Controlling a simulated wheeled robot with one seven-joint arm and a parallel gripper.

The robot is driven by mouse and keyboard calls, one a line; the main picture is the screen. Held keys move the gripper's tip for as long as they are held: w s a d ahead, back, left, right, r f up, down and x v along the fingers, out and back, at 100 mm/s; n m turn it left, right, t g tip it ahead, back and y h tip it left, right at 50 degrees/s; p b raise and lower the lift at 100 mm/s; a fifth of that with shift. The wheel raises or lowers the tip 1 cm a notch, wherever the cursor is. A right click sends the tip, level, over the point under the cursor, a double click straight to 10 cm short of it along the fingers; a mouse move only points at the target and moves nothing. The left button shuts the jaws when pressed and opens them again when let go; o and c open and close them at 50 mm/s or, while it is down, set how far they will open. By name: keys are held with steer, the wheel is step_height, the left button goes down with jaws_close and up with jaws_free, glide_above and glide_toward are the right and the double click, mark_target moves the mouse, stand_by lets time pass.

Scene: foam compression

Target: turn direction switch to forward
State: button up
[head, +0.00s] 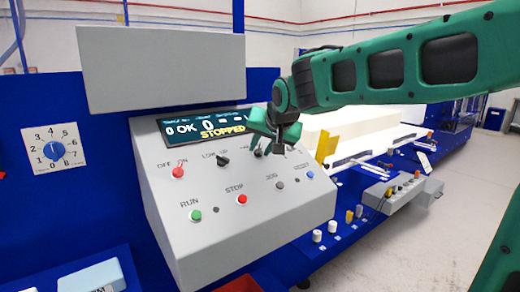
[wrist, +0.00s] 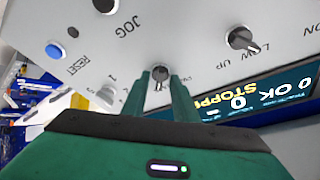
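The grey slanted control panel (head: 265,205) carries a row of switches. In the wrist view a black rotary switch (wrist: 160,73) sits between the two fingertips of my gripper (wrist: 160,82); it appears to be the direction switch. Its pointer points towards the gripper's palm, and its label is mostly hidden by the fingers. The fingers stand apart, one on each side of the knob, with small gaps showing.
Beside it are the black LOW/UP switch (head: 222,160) and the red OFF/ON switch (head: 177,172). Below are a green RUN button (head: 195,215), a red STOP button (head: 241,199) and a blue RESET button (head: 310,174). The display (head: 205,127) reads STOPPED.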

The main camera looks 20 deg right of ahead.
jaws_close()
steer(key=shift+n, duration=0.4)
steer(key=n+y, duration=0.1)
steer(key=n, duration=0.2)
steer(key=n+y, duration=0.2)
steer(key=n, duration=0.3)
steer(key=shift+d, duration=0.1)
steer(key=n+y, duration=0.1)
steer(key=n, duration=0.4)
steer(key=shift+d+g, duration=0.1)
steer(key=shift+g, duration=0.3)
steer(key=shift+w+r+n+g+y, duration=0.1)
steer(key=shift+n+g+y, duration=0.5)
steer(key=shift+n, duration=1.2)
